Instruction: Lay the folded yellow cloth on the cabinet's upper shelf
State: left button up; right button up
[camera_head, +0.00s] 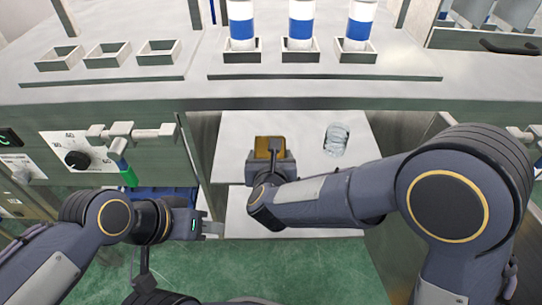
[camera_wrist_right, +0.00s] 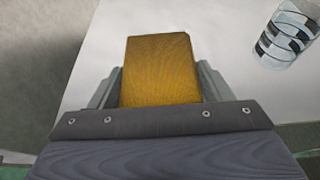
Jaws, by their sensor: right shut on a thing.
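The folded yellow cloth (camera_wrist_right: 161,68) is between the fingers of my right gripper (camera_wrist_right: 160,90), which is shut on it. In the head view the cloth (camera_head: 269,146) shows just beyond my right gripper (camera_head: 268,158), over the cabinet's upper shelf (camera_head: 305,165). I cannot tell whether the cloth touches the shelf. My left gripper (camera_head: 213,229) is to the left, in front of the cabinet, away from the cloth; whether its fingers are open is unclear.
A clear glass (camera_head: 336,139) stands on the upper shelf, right of the cloth. A lower shelf (camera_head: 240,225) shows beneath. Several blue-and-white cans (camera_head: 300,22) stand in holders on the worktop. A panel with a black knob (camera_head: 77,160) is at left.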

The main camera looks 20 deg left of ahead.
aim_at(270, 156)
jog(key=w, duration=0.1)
jog(key=w+a, duration=0.1)
jog(key=w, duration=0.1)
jog(key=shift+w, duration=0.15)
notch_tip(270, 156, down, 4)
jog(key=shift+r+b, duration=0.2)
jog(key=shift+b, duration=0.75)
jog(key=shift+f, duration=0.15)
jog(key=o, duration=1)
jog(key=shift+r, duration=0.4)
jog(key=p+v, duration=0.2)
jog(key=v, duration=1)
jog(key=shift+f, duration=0.15)
